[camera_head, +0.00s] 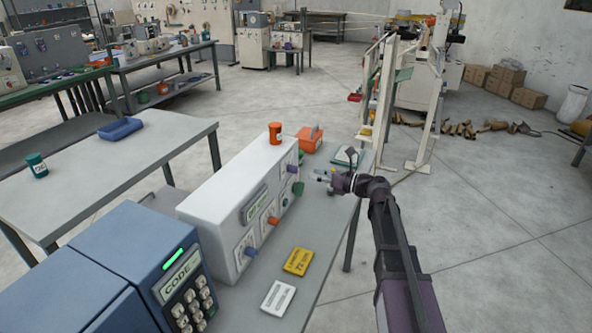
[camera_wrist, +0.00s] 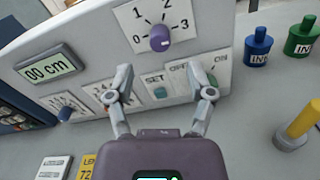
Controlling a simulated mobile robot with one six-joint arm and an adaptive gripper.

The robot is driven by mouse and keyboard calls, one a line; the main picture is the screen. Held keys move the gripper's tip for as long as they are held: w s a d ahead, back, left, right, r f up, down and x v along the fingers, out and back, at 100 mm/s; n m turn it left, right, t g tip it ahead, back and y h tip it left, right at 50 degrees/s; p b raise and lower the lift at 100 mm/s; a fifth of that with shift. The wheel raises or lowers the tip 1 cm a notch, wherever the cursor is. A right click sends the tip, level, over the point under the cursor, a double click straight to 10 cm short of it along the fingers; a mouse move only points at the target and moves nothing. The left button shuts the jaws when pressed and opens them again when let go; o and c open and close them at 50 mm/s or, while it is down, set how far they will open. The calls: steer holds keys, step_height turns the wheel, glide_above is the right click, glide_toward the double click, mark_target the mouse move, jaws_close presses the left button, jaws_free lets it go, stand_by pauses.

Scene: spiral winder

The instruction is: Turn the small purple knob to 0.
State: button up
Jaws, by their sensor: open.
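The small purple knob (camera_wrist: 160,38) sits on a white dial plate (camera_wrist: 133,14) marked 0 to 3, on the front of a pale machine box (camera_head: 215,192). I cannot tell where its pointer stands. In the head view a purple knob (camera_head: 291,168) shows at the box's far end. My gripper (camera_wrist: 160,80) is open and empty. In the wrist view the knob appears beyond the fingertips, between them, and apart from them. In the head view my gripper (camera_head: 320,176) is at the right of the box's front, near its far end.
Below the dial are a SET button (camera_wrist: 160,91) and an OFF/ON plate (camera_wrist: 180,76). A display (camera_wrist: 50,66) reads "00 cm". Blue (camera_wrist: 257,48) and green (camera_wrist: 301,36) bottles stand at the right. Yellow (camera_head: 298,261) and white (camera_head: 279,298) cards lie on the bench. A blue CODE machine (camera_head: 130,265) stands nearer.

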mark_target(297, 170)
steer(key=shift+x, duration=3.4)
jaws_close()
